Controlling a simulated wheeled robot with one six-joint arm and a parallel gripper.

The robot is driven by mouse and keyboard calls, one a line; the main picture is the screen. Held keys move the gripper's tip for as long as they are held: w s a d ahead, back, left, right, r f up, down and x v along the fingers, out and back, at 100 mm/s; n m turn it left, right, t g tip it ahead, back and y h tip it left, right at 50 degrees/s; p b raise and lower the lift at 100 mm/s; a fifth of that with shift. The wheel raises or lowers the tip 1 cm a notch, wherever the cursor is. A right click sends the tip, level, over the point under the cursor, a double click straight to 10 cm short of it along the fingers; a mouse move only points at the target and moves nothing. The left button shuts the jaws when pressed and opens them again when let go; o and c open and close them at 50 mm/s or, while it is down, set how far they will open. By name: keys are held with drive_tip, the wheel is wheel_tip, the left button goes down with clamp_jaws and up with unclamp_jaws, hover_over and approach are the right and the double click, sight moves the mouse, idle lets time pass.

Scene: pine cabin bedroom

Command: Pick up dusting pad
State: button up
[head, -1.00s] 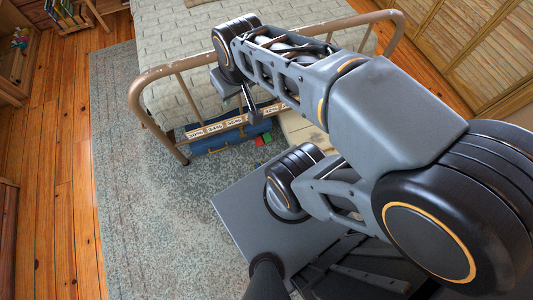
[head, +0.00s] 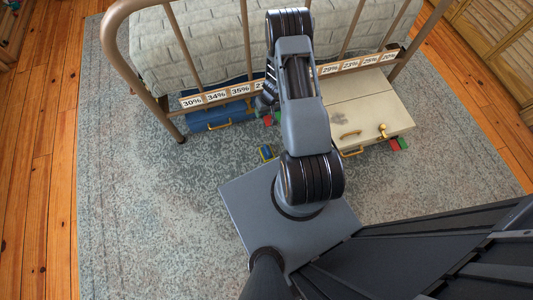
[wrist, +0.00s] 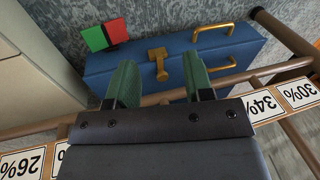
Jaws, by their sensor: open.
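No thing is clearly recognisable as the dusting pad.
A blue case (head: 220,116) with brass handles and a cream case (head: 365,110) stand at the bed's foot. The metal bed frame (head: 118,55) carries a strip of percentage labels (head: 213,97) across the reach. The patterned rug (head: 140,200) is clear at left.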

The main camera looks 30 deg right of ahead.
drive_tip(key=g+b, duration=0.1)
drive_tip(key=b, duration=0.3)
approach(267, 149)
drive_tip(key=b+x, duration=0.2)
drive_tip(key=x, duration=0.2)
drive_tip(key=shift+w+f, duration=0.1)
drive_tip(key=shift+f, duration=0.3)
drive_tip(key=shift+b+x, duration=2.05)
drive_tip(key=shift+x, duration=1.1)
drive_tip(key=shift+r, duration=0.1)
drive_tip(key=shift+c, duration=0.3)
clamp_jaws()
